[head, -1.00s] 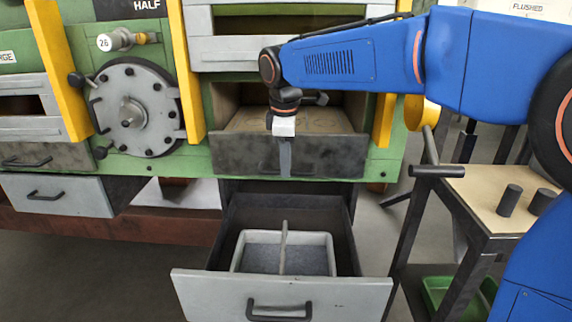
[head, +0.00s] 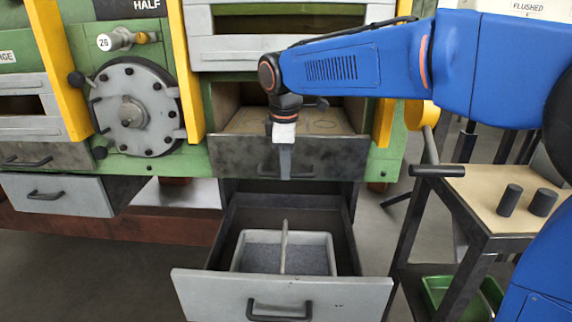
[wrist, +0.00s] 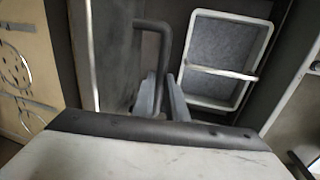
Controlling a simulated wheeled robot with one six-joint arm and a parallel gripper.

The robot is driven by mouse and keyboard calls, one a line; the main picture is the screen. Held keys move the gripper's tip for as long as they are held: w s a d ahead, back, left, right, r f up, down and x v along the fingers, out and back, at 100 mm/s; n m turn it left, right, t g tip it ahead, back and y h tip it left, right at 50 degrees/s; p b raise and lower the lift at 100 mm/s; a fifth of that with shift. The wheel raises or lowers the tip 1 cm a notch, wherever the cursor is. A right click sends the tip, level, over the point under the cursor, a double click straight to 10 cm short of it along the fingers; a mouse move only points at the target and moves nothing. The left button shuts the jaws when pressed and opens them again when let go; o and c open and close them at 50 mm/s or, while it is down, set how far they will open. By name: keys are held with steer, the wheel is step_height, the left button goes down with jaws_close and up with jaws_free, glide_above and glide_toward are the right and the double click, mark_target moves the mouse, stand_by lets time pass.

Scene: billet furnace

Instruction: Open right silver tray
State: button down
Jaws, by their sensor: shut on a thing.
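The right tray (head: 235,155) has a dull grey, stained metal front and sits in the right bay of the green furnace. It is pulled partly out, and its tan bed with circle marks shows behind the front. My gripper (head: 285,168) points down at the middle of this front. In the wrist view my gripper (wrist: 164,100) has its fingers closed around the dark bar handle (wrist: 166,40) of the tray. The fingers hide part of the handle in the head view.
Below, a light grey drawer (head: 210,290) stands open, holding a divided bin (head: 237,250). A bench (head: 480,185) with dark cylinders (head: 509,200) stands at right, above a green bin (head: 437,290). A left lower drawer (head: 80,197) juts out slightly. Yellow posts (head: 187,85) flank the bay.

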steer(key=s, duration=2.8)
steer(key=shift+s+a, duration=0.15)
steer(key=shift+a, duration=0.3)
steer(key=c, duration=1.8)
jaws_free()
steer(key=shift+o, duration=0.2)
steer(key=shift+r, duration=0.1)
steer(key=s+r, duration=0.3)
steer(key=r, duration=1.4)
steer(key=shift+s, duration=0.15)
steer(key=shift+a, duration=0.1)
